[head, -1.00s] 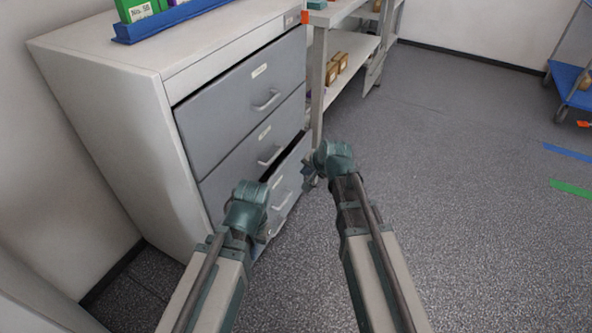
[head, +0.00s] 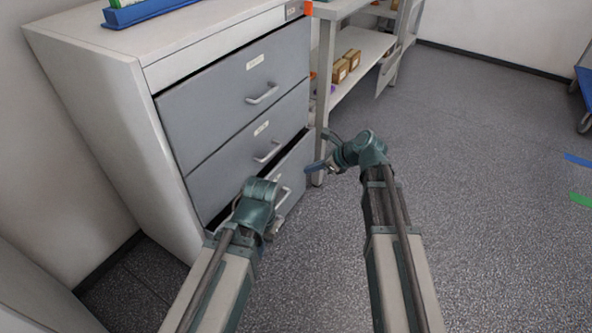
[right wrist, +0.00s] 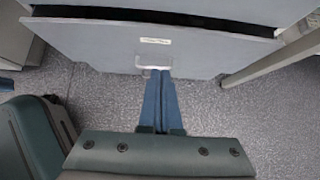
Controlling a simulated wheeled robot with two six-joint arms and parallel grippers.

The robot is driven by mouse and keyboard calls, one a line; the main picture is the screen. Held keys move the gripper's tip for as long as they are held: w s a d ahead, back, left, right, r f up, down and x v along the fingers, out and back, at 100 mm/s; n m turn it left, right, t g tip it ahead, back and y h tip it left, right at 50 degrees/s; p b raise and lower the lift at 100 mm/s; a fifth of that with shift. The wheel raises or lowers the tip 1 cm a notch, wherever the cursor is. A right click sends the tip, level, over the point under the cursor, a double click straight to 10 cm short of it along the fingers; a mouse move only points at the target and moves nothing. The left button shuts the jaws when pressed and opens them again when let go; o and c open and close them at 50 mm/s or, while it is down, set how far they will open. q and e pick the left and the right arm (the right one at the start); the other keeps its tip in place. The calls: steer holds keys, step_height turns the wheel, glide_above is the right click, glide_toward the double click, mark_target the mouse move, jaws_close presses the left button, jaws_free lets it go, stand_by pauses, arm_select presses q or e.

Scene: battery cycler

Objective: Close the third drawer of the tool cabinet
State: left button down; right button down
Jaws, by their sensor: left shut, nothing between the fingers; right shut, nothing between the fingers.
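The tool cabinet (head: 95,110) stands at the left in the head view, with grey drawers stacked on its front. The third drawer (head: 292,170), the lowest one visible, stands partly out, with a dark gap above its front. Its front (right wrist: 100,45) fills the top of the right wrist view, with a white label and a handle (right wrist: 153,69). My right gripper (head: 312,168) is shut and empty, its blue fingers pointing at the drawer. Its fingertips (right wrist: 158,74) are at the handle; I cannot tell whether they touch. My left gripper (head: 274,226) is shut, low before the cabinet, partly hidden by its wrist.
The top drawer (head: 220,105) and second drawer (head: 235,145) look closed. A shelf bench (head: 345,85) with small boxes stands right of the cabinet. A blue cart (head: 585,85) is at the far right. The floor (head: 480,200) to the right is clear.

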steer(key=shift+w+a+r+b+x, duration=0.3)
steer(key=shift+b+x, duration=0.7)
steer(key=shift+x, duration=1)
steer(key=shift+w+a+r+b+x, duration=0.15)
steer(key=shift+a+r+b+x, duration=0.2)
steer(key=shift+b+x, duration=1.2)
steer(key=shift+w+a+r+b+x, duration=0.2)
steer(key=shift+r+b+x, duration=0.25)
steer(key=shift+x, duration=2.05)
steer(key=shift+f, duration=0.1)
steer(key=w+a, duration=0.2)
steer(key=a, duration=0.1)
steer(key=shift+w, duration=0.25)
steer(key=shift+a, duration=0.25)
steer(key=shift+w, duration=0.1)
